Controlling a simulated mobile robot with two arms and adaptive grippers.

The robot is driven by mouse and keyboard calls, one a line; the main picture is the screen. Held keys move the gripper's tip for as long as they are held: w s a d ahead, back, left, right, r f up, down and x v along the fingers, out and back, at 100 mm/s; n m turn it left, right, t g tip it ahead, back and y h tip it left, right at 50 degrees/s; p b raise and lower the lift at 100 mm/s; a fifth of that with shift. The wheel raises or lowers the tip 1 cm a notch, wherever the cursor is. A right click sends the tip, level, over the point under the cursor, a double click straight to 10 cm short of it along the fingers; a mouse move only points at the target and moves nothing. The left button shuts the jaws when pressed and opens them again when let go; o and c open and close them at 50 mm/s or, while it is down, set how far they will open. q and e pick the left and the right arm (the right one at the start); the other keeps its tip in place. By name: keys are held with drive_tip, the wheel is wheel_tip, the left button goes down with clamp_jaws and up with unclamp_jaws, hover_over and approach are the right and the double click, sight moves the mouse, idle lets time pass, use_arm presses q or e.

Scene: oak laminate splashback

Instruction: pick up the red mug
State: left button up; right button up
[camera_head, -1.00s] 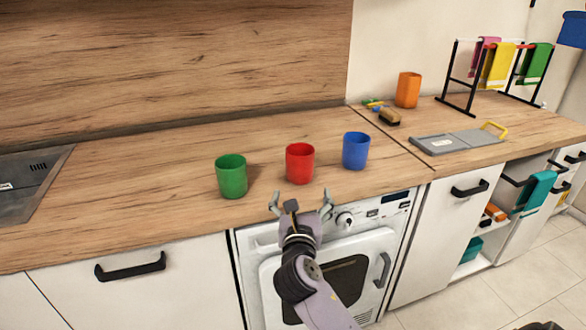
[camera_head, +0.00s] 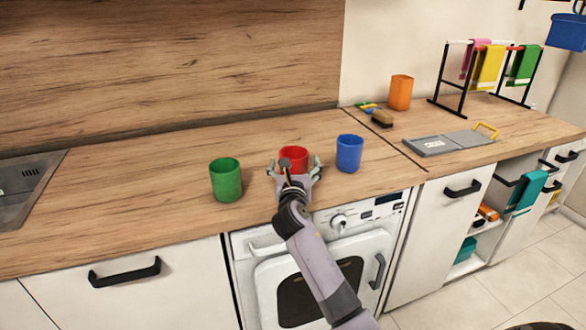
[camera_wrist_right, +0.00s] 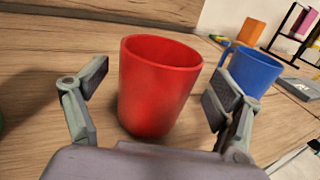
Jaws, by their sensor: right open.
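The red mug (camera_head: 293,156) stands upright on the wooden counter, between a green mug (camera_head: 226,180) on its left and a blue mug (camera_head: 349,153) on its right. My right gripper (camera_head: 294,164) is open at the near side of the red mug, its fingers to the left and right of it. In the right wrist view the red mug (camera_wrist_right: 155,85) stands between the two open fingertips (camera_wrist_right: 160,92), with a gap visible on the left side. The lower front of the red mug is hidden by the gripper in the head view. My left gripper does not show.
The blue mug (camera_wrist_right: 253,72) is close beyond the right finger in the wrist view. An orange cup (camera_head: 400,92), a brush (camera_head: 382,118), a grey board (camera_head: 448,142) and a towel rack (camera_head: 462,80) stand farther right.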

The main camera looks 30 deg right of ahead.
sight(294, 154)
drive_tip(key=x, duration=0.3)
drive_tip(key=shift+w, duration=0.15)
drive_tip(key=shift+c, duration=0.2)
drive_tip(key=shift+r, duration=0.1)
drive_tip(key=c, duration=1.5)
